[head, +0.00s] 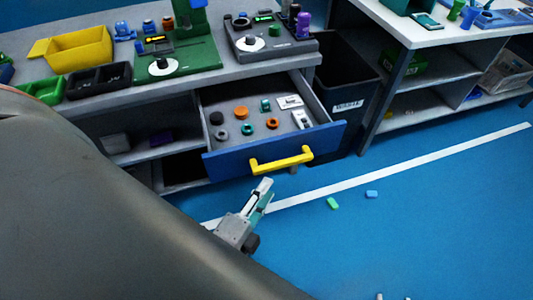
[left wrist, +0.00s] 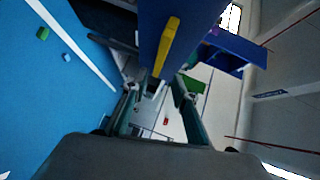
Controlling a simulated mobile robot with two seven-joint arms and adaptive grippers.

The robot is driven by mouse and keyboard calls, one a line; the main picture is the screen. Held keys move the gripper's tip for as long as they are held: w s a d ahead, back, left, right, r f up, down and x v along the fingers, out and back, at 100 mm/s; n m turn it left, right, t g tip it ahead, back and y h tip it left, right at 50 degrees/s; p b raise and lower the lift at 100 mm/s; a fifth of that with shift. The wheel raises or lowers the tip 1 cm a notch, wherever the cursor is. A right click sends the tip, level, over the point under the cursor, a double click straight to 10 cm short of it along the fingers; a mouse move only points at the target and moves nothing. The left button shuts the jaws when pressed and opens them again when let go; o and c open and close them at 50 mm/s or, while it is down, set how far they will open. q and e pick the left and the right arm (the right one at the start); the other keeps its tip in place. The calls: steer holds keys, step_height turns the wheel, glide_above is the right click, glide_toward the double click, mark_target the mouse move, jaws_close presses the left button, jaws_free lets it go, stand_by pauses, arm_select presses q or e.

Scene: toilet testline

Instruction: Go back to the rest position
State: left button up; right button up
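My left gripper (head: 264,194) is in front of and below the open drawer (head: 228,161), apart from its yellow handle (head: 281,160). In the left wrist view my left gripper (left wrist: 157,88) has its two fingers spread with nothing between them. The yellow handle (left wrist: 167,45) and blue drawer front (left wrist: 192,22) show beyond the fingertips. Two small tips, apparently of my right gripper (head: 394,297), just show at the bottom edge of the head view and stand apart. The rest of that gripper is out of frame.
The drawer holds several small round parts. A black waste bin (head: 345,98) stands right of it. The workbench (head: 275,65) above carries a yellow bin (head: 80,52) and devices. A green block (head: 333,203) and a blue block (head: 371,194) lie on the otherwise clear blue floor.

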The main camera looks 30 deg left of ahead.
arm_select(q)
steer(key=s+f+n+g+h+p, duration=0.3)
steer(key=s+f+n+g+p, duration=0.1)
steer(key=f+n, duration=0.5)
steer(key=shift+s+f+n+g+h+p, duration=0.35)
steer(key=shift+n+g+p, duration=0.55)
steer(key=shift+n+p, duration=0.3)
arm_select(e)
steer(key=shift+m, duration=0.3)
steer(key=r, duration=0.1)
steer(key=a+r, duration=0.1)
steer(key=r, duration=0.2)
steer(key=shift+s+a+r, duration=0.2)
steer(key=shift+s, duration=0.15)
steer(key=shift+f, duration=0.1)
steer(key=shift+w+r, duration=0.2)
steer(key=shift+r, duration=0.15)
steer(key=shift+s+f, duration=0.1)
steer(key=shift+f, duration=0.15)
